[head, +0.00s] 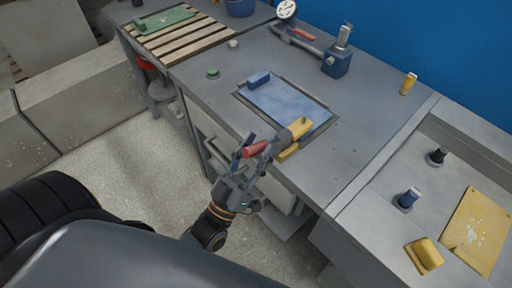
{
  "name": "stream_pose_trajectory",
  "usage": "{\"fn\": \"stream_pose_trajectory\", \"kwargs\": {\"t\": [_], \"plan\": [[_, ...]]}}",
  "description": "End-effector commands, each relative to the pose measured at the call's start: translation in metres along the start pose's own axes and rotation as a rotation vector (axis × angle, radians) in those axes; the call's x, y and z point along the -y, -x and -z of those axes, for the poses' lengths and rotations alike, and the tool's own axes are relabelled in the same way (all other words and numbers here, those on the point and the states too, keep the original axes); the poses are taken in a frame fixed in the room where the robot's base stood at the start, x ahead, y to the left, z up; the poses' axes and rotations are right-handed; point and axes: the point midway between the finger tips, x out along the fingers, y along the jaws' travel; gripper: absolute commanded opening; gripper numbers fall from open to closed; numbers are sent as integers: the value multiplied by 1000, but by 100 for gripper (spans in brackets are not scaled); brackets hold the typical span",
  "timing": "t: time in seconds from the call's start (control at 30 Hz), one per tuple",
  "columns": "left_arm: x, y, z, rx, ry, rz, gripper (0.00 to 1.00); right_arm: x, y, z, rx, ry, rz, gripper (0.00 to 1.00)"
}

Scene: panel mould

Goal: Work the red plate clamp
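The clamp shows a red handle (256,149) and a yellow body (299,128) at the near edge of the workbench, beside the blue panel (287,103) in its dark frame. The handle points outward over the bench edge, toward me. My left gripper (249,152) is at the red handle, with its dark fingers around or right beside it. The fingers overlap the handle in the picture, so I cannot tell whether they press on it. A yellow block (289,151) lies just below the clamp body. My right gripper is not in view.
A blue block (258,79) sits at the frame's far left corner, near a green button (213,73). A blue device (337,63) and a yellow cylinder (409,83) stand farther back. Drawers are under the near edge. The bench right of the frame is clear.

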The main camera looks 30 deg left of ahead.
Motion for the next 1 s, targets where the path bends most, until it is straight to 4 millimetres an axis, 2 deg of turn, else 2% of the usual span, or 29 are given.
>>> {"fn": "stream_pose_trajectory", "kwargs": {"t": [0.17,0.27,0.7,0.83,1.0], "plan": [[0,4,0,1,0,0,45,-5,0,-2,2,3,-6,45],[0,15,-1,4,0,0,45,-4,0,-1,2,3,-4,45],[0,102,-1,4,0,0,45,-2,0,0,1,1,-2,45],[0,115,-1,3,0,0,45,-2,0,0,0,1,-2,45],[0,120,0,0,0,-1,45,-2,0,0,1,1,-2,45]]}}
